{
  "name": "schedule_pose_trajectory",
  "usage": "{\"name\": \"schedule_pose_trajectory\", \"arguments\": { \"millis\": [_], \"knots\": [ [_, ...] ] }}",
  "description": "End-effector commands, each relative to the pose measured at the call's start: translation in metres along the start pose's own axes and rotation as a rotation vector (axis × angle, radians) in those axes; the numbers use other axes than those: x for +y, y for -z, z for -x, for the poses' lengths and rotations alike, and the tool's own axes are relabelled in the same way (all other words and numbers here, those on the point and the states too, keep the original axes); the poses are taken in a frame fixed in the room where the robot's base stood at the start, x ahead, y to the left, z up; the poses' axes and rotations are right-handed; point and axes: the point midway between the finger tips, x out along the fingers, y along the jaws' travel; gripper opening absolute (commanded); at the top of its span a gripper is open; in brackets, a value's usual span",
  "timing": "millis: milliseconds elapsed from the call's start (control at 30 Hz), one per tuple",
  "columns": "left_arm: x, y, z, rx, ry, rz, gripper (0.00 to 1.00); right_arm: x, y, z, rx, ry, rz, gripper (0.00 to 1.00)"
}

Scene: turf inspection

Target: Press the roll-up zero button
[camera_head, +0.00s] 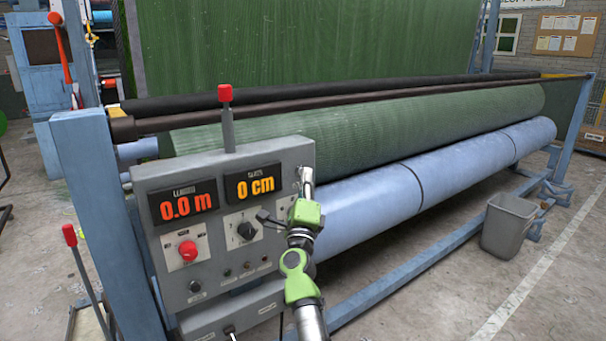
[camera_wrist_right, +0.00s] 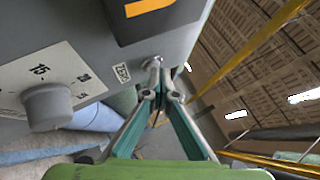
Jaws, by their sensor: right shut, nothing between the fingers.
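The grey control panel (camera_head: 222,228) stands at the near end of the roller frame. My right gripper (camera_head: 305,184) is at the panel's right edge, beside the right display. In the right wrist view, my right gripper (camera_wrist_right: 157,94) is shut and empty. Its fingertips are at a small round metal button (camera_wrist_right: 153,62) below the display, next to a small label (camera_wrist_right: 121,72). I cannot tell whether they touch. My left gripper is not in view.
A red button (camera_head: 187,250) and a black rotary knob (camera_head: 246,230) sit on the panel; the knob is also close in the right wrist view (camera_wrist_right: 47,106). A red-topped lever (camera_head: 227,115) rises behind. A green turf roll (camera_head: 370,126) and a grey bin (camera_head: 508,225) are further right.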

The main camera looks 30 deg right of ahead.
Motion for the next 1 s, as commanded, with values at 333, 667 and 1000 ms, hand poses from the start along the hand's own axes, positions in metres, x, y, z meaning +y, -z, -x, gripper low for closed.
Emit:
{"name": "schedule_pose_trajectory", "arguments": {
  "millis": [333, 667, 1000],
  "knots": [
    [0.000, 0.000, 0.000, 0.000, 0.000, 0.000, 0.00, 0.000, -0.001, 0.000, -0.001, 0.000, 0.000, 0.00],
    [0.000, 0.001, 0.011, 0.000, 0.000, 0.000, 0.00, -0.009, 0.006, 0.009, -0.001, 0.000, 0.001, 0.00],
    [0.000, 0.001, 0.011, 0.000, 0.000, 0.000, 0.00, -0.009, 0.009, 0.013, 0.000, 0.000, 0.000, 0.00]
  ]
}}
